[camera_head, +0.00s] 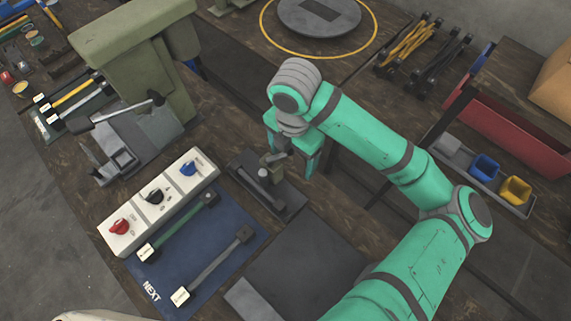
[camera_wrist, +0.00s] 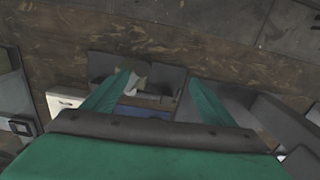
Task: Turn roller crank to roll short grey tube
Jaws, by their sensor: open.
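The small roller device (camera_head: 266,187) stands on the bench on a dark base, right of the control box. A light grey knob or post and a short handle (camera_head: 277,157), which looks like the crank, rise from it. My gripper (camera_head: 293,148) is open above the handle end of the device. In the wrist view the green fingers (camera_wrist: 160,78) are spread, and the device's handle (camera_wrist: 148,93) shows between and below them. A grey bar with a cream end (camera_head: 215,265) lies on the blue mat (camera_head: 228,225). I cannot tell whether a short grey tube sits in the roller.
A control box (camera_head: 160,200) with red, black and blue knobs stands left of the roller. A green bar (camera_head: 180,225) lies on the mat. A green press (camera_head: 150,60) stands behind. A dark plate (camera_head: 305,265) lies in front. Red and small coloured bins (camera_head: 485,168) are at right.

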